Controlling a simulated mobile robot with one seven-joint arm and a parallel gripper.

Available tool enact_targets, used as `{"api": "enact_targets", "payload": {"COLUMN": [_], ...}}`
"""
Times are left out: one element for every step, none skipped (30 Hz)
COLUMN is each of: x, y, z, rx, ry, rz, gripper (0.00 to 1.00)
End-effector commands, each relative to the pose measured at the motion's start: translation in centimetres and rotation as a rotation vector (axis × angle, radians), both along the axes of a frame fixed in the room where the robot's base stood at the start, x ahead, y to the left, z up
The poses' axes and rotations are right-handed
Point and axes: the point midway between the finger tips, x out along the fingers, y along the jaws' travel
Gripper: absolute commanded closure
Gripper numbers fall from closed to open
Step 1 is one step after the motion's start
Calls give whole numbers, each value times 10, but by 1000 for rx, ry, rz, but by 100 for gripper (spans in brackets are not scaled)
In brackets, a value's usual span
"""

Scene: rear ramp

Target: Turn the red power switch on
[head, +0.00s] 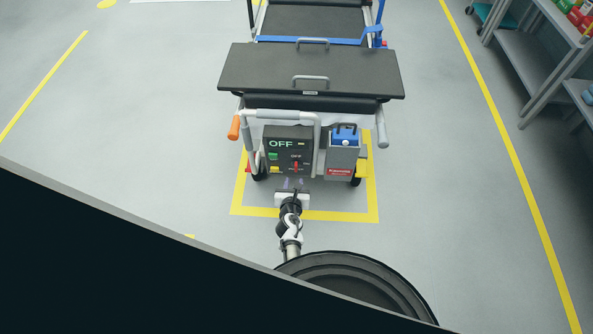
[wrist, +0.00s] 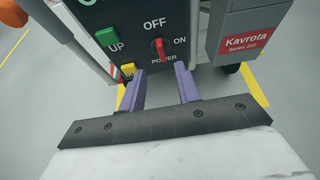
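The red power switch (wrist: 160,48) is a small red knob on a dark control box (head: 270,158). In the wrist view its handle stands roughly upright, toward the OFF label, with ON printed to its right and POWER below. In the head view the red switch (head: 295,166) sits at the box's lower right, and the box's display reads OFF. My gripper (wrist: 160,75) is open, with its two purple fingers apart and nothing between them. The fingertips are just below the knob in the wrist view; I cannot tell the exact gap in depth.
Green UP (wrist: 108,38) and yellow (wrist: 128,71) buttons lie left of the switch. A grey Kavrota case (wrist: 240,30) with a blue top is beside the box at right. A cart with a dark folding ramp (head: 260,70) stands behind. Floor around is clear; shelves (head: 535,70) stand far right.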

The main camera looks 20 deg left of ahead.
Motion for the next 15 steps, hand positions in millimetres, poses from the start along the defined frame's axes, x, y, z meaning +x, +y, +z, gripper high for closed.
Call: {"api": "enact_targets", "payload": {"x": [12, 17, 25, 30, 35, 42, 47, 52, 57, 61, 65, 69, 72, 74, 77], "y": [2, 4, 6, 8, 10, 12, 13, 15, 16, 17, 18, 19, 20, 21, 22], "z": [-7, -10, -14, -16, -18, -21, -23, -25, -27, -28, -30, -32, -33, -34, -34], "rx": [0, 0, 0, 0, 0, 0, 1, 1, 1, 1, 1, 1, 2, 2, 2], "ry": [-3, -2, -2, -3, -2, -2, -2, -2, -2, -2, -2, -2, -2, -2, 0], "rz": [-1, -1, -1, -1, -1, -1, 0, 0, -1, -1, -1, -1, -2, -2, -1], "gripper": [67, 67, 67, 67, 67, 67, 67, 67, 67, 67, 67, 67, 67, 67, 67]}}
